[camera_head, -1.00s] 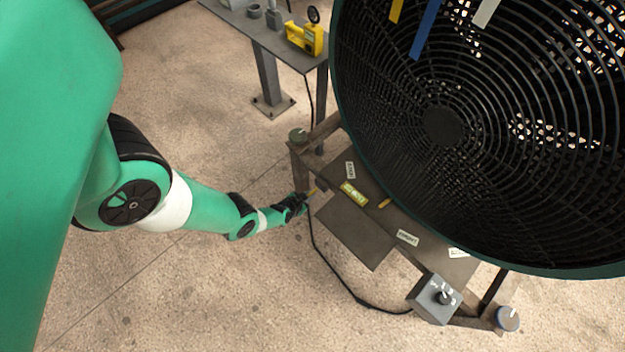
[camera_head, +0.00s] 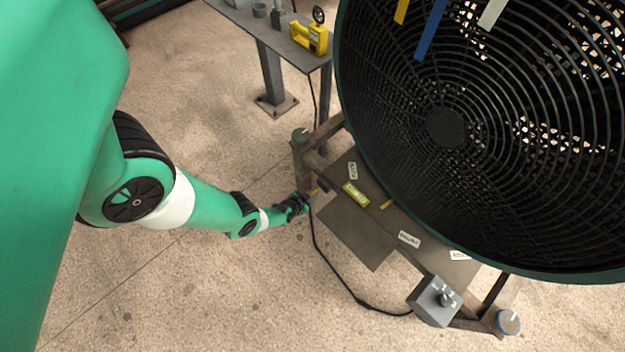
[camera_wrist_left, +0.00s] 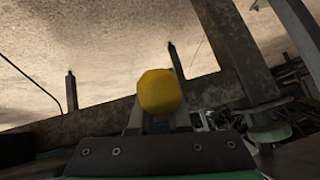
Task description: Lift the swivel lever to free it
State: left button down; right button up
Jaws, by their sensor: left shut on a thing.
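My left gripper (camera_head: 310,194) is at the left end of the fan's stand and is shut on a small yellow-ended lever, which I take for the swivel lever (camera_head: 315,190). In the left wrist view its rounded yellow end (camera_wrist_left: 160,92) sits between the two fingers, in front of a rusty metal bar. The lever's shaft and its pivot are hidden, so its angle cannot be told. A second small yellow piece (camera_head: 387,204) shows on the stand at the fan's lower edge, apart from my gripper. My right gripper is not in view.
A large black fan (camera_head: 445,128) fills the upper right, close above the stand's plate (camera_head: 355,235). A grey knob box (camera_head: 435,302) is at the lower right. A black cable (camera_head: 335,275) runs along the floor. A side table (camera_head: 285,45) holds a yellow tool (camera_head: 308,38).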

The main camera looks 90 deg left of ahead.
pick_arm(q)
jog(key=shift+s, duration=0.15)
jog(key=c, duration=1.3)
grip_release()
jog(key=shift+d, duration=0.1)
jog(key=o, duration=0.4)
jog(key=shift+s+f, duration=0.1)
jog(key=shift+s, duration=0.25)
jog(key=shift+w, duration=0.2)
jog(key=shift+s+d+r, duration=0.1)
jog(key=shift+r, duration=0.2)
jog(key=p+v, duration=0.9)
jog(key=v, duration=0.2)
jog(key=shift+s+p, duration=0.1)
jog(key=shift+p, duration=0.3)
